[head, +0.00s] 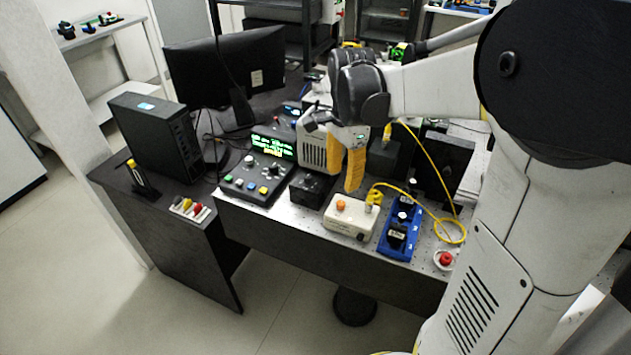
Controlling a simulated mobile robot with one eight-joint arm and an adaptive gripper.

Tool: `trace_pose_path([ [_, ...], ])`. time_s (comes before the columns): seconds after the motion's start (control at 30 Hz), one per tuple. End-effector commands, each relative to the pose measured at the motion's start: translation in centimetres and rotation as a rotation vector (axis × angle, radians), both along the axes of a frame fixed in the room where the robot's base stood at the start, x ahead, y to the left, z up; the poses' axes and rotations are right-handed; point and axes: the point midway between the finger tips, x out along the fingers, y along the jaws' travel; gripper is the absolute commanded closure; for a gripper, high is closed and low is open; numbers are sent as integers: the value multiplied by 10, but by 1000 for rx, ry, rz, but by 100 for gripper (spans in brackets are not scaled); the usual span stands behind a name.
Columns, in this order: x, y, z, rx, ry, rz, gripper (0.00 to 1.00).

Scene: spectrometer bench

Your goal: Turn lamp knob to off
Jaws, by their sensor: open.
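A white box (350,218) stands on the bench near its front edge. An orange knob (341,205) sits on its top; I take this to be the lamp knob, but its setting is too small to read. A yellow cable (376,191) joins the box beside the knob. My gripper (344,180) has orange-yellow fingers and hangs just above and behind the white box, near the knob. The fingers are apart and hold nothing visible. They appear clear of the knob, though the exact gap cannot be told.
A control panel (253,180) with buttons and a lit display (272,144) stands left of the box, beside a black block (311,188). A blue holder (397,237) is right of the box. A red button (445,259) sits near the front edge. A monitor (228,75) stands behind.

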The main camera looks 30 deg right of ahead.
Motion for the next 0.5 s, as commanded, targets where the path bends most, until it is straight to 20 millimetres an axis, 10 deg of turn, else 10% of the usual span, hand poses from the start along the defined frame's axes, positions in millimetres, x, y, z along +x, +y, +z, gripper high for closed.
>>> trace_pose_path([
  [0.5,0,0,-88,-1,-2,4,59],
])
